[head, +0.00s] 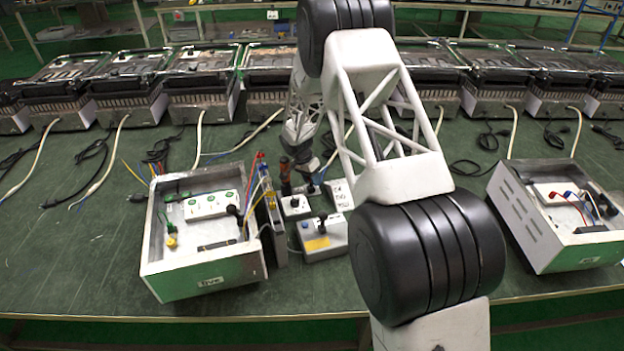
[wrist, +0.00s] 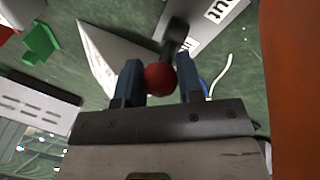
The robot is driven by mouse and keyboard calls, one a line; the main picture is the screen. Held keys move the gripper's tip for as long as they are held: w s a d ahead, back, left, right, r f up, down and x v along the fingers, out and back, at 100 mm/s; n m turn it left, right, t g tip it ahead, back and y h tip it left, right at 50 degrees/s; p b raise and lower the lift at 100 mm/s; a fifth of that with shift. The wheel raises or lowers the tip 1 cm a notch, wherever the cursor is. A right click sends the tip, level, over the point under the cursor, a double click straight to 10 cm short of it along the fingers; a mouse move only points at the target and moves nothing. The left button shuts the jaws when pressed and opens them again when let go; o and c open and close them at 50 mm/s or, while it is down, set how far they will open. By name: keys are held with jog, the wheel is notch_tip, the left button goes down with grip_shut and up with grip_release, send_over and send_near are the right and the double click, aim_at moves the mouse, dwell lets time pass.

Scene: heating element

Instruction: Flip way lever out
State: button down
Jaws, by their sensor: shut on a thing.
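The lever shows in the wrist view as a red ball knob (wrist: 160,78) on a dark shaft (wrist: 176,38). My gripper (wrist: 158,70) has its two blue-grey fingers on either side of the knob and is shut on it. The knob sits close against the left finger; its contact with the right finger is hard to make out. In the head view my gripper (head: 304,166) is low over the small boxes, beside the open metal box; the knob cannot be made out there. The lever's base is mostly hidden.
An open metal box (head: 205,272) with wires and a white socket strip (head: 212,205) stands left of my gripper. A grey box with a yellow label (head: 318,243) is in front. Another open box (head: 545,250) stands right. Heaters line the back; cables lie across the green table (head: 80,260).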

jog(key=c, duration=1)
grip_release()
jog(key=shift+c, duration=0.2)
jog(key=v, duration=0.7)
jog(key=shift+a+r, duration=0.2)
jog(key=shift+r, duration=0.15)
jog(key=shift+c, duration=0.4)
